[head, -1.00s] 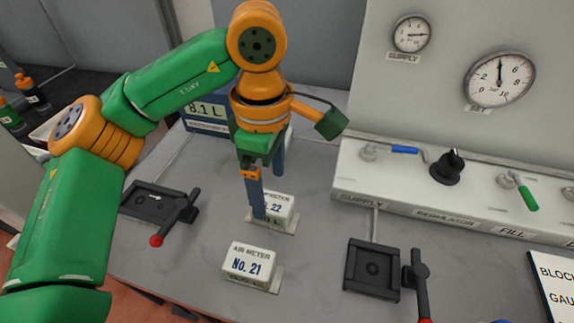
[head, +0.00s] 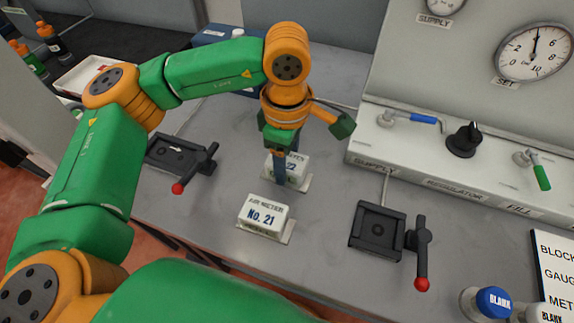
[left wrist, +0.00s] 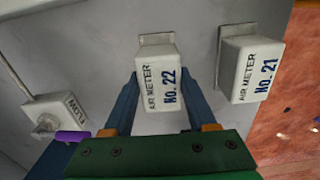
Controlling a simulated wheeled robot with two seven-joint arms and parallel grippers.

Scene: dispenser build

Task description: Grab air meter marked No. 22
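The air meter No. 22 (head: 290,166) is a small white block with blue lettering on a pale base on the bench, partly hidden in the head view by my left gripper (head: 293,185). In the left wrist view the No. 22 block (left wrist: 160,80) stands between the two blue fingers of my left gripper (left wrist: 160,85), one on each side. The fingers look open, with narrow gaps beside the block; contact is hard to judge. The similar air meter No. 21 (head: 263,216) stands nearer the bench front; it also shows in the left wrist view (left wrist: 248,70). My right gripper is not in view.
Black clamp fixtures with red-knobbed levers stand left (head: 172,152) and right (head: 378,230) of the meters. A panel (head: 450,180) with valves and a regulator knob lies behind. A block marked FLOW (left wrist: 55,112) shows in the left wrist view.

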